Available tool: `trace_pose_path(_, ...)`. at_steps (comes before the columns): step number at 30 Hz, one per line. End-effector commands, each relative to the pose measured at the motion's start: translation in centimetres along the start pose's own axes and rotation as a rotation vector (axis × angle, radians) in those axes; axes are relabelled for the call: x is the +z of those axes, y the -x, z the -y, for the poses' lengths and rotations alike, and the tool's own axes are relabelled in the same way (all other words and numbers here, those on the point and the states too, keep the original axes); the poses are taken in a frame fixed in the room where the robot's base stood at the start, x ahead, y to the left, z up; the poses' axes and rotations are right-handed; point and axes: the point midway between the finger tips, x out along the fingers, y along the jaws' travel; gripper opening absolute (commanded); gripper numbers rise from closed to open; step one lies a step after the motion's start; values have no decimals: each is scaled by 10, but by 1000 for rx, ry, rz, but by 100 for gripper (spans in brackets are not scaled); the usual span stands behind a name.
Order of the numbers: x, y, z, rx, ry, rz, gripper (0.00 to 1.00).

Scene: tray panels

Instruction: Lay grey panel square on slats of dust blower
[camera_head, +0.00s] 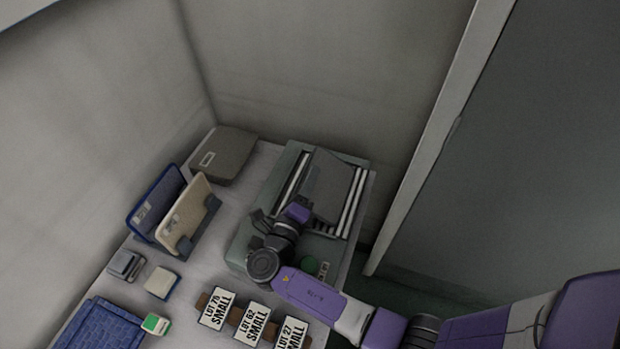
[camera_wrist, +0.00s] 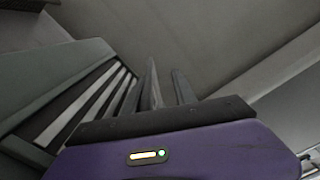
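The dust blower (camera_head: 243,243) is a grey-green machine at the back right of the table, with pale slats (camera_head: 352,203) on its top. The grey panel (camera_head: 332,183) is over the middle of the slats, which show on both sides of it. I cannot tell whether it rests flat or is tilted. My gripper (camera_head: 303,211) is at the panel's near left end. In the wrist view my two fingers (camera_wrist: 167,88) stand close together beside the slats (camera_wrist: 85,105). What is between them is unclear, and I cannot pick out the panel there.
A grey box (camera_head: 222,156) stands back left. A blue panel (camera_head: 157,200) and a beige panel (camera_head: 185,212) stand in a rack. Several lot cards (camera_head: 216,310), small blocks (camera_head: 161,282) and a blue basket (camera_head: 103,327) lie in front. Walls close off the back and left.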

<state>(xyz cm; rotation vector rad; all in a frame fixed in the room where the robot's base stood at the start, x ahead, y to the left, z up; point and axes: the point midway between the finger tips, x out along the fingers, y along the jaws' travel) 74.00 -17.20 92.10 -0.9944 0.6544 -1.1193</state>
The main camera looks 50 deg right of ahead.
Motion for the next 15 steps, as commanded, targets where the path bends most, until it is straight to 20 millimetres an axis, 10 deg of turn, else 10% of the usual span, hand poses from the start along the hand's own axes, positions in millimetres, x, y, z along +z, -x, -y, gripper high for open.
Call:
trace_pose_path(1, -22, 2, -29, 50, 30, -13, 33)
trace_pose_path(15, -10, 58, -15, 31, 14, 12, 33)
